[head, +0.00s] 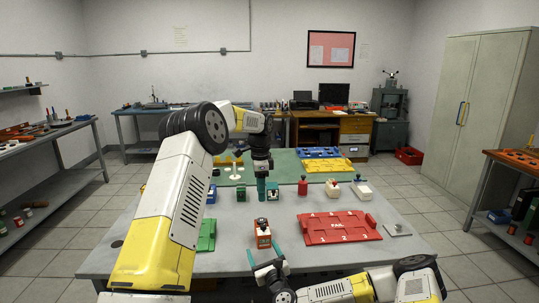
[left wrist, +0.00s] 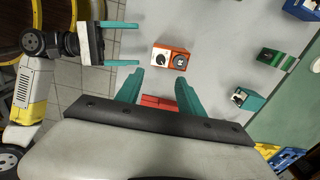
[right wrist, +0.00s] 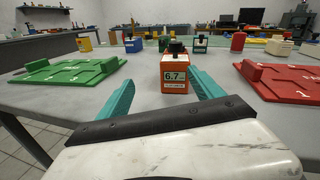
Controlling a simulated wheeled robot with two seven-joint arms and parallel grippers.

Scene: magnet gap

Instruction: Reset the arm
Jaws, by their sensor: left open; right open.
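My left gripper (head: 262,190) hangs over the middle of the table (head: 225,262), fingers down. In the left wrist view its teal fingers (left wrist: 160,88) are spread and nothing is between them. My right gripper (head: 265,258) is low at the table's front edge; it also shows in the left wrist view (left wrist: 122,43). In the right wrist view its fingers (right wrist: 162,88) are apart and empty. An orange gauge block (head: 263,240) reading 6.7 stands upright on the table just beyond the right gripper, not touching it; it is centred in the right wrist view (right wrist: 175,78).
A red FAIL tray (head: 352,233) lies right of the orange block and a green tray (right wrist: 75,70) lies left. Several small blocks, a red bottle (head: 303,187) and white blocks (head: 362,192) stand behind. A green mat (head: 290,160) covers the table's far part.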

